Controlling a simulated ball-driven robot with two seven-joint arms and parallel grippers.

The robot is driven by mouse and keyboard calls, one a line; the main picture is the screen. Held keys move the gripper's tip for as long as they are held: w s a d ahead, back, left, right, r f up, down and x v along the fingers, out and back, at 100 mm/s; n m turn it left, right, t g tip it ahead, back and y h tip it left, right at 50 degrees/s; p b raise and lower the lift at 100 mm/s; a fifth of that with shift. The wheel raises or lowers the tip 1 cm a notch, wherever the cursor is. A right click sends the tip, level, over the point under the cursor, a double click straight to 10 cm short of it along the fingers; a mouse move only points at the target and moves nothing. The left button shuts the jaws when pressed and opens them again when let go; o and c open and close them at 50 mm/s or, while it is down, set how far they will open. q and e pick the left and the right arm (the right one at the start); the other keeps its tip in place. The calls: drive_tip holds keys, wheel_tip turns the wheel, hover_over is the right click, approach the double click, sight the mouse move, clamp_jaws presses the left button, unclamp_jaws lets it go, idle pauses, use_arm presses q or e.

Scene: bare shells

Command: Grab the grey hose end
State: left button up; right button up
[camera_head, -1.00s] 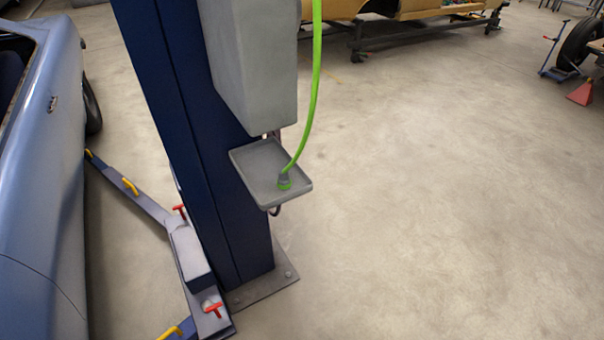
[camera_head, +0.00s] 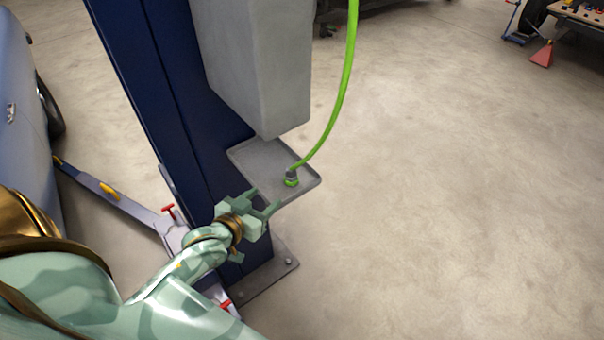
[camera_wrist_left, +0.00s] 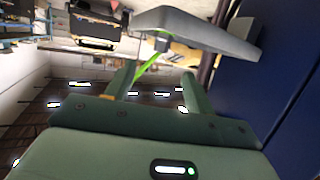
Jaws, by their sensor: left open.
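The grey hose end (camera_head: 292,174) sits on the grey tray (camera_head: 265,158) fixed to the blue post, with a green ring at its base. The green hose (camera_head: 347,75) rises from it in a curve to the top of the head view. My left gripper (camera_head: 265,202) is open and empty, just left of and nearer than the hose end, by the tray's near edge. In the left wrist view the tray (camera_wrist_left: 195,22) shows at the top, and the green hose (camera_wrist_left: 147,70) shows between the two fingers. My right gripper is not in view.
The blue post (camera_head: 170,120) and a grey box (camera_head: 255,65) stand behind and above the tray. A blue car (camera_head: 20,120) and a lift arm (camera_head: 105,192) are at the left. The floor on the right is clear up to a red stand (camera_head: 542,54).

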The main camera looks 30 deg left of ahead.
sight(288, 175)
use_arm(q)
drive_tip(key=b+x, duration=0.1)
drive_tip(key=x, duration=0.8)
drive_tip(key=shift+w+f+b, duration=0.15)
drive_tip(key=shift+w+b, duration=0.05)
drive_tip(key=shift+b, duration=0.15)
drive_tip(key=x, duration=0.1)
drive_tip(key=b+x, duration=0.1)
drive_tip(key=x, duration=0.3)
drive_tip(key=shift+a+r, duration=0.25)
drive_tip(key=shift+a, duration=0.05)
drive_tip(key=shift+w, duration=0.5)
drive_tip(key=shift+s, duration=0.1)
drive_tip(key=shift+c, duration=0.6)
drive_tip(key=c, duration=1)
